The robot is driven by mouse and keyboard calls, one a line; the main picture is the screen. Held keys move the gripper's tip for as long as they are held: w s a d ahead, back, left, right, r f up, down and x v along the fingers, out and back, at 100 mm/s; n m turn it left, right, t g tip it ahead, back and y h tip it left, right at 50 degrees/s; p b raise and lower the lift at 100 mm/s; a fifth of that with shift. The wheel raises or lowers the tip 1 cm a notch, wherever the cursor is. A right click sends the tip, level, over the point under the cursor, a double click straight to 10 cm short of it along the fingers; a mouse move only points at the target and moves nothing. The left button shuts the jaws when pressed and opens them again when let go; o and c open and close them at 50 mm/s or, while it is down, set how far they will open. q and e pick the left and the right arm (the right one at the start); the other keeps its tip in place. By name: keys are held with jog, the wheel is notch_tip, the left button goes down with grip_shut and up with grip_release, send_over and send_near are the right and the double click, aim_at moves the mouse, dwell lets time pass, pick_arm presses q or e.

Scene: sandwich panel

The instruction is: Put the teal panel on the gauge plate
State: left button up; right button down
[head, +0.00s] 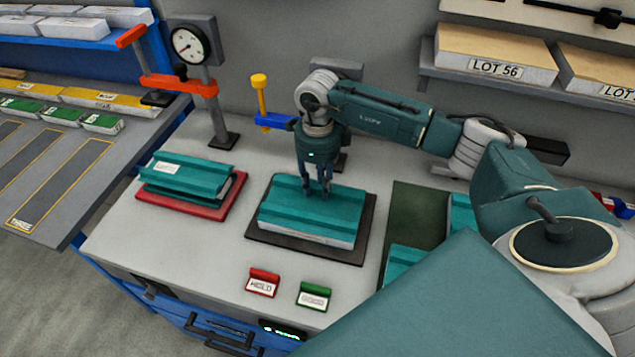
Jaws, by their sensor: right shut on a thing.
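A teal panel (290,216) with a ribbed top and a pale edge lies level over the dark gauge plate (368,222) in the middle of the bench. I cannot tell whether it touches the plate or is held just above it. The plate's dark border shows around the panel. My right gripper (316,194) points down at the panel's top, its fingers shut on the panel near its middle. My left gripper is not in view.
A red tray (215,213) with teal panels (188,178) stands to the left. A dark green tray (418,208) with teal panels stands right, partly behind my arm. Red (263,281) and green (313,296) label blocks sit in front. A dial gauge stand (216,108) stands behind.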

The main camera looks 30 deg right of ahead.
jog(key=c, duration=1.3)
grip_release()
jog(key=shift+c, duration=0.2)
notch_tip(320, 180, up, 12)
jog(key=b, duration=0.4)
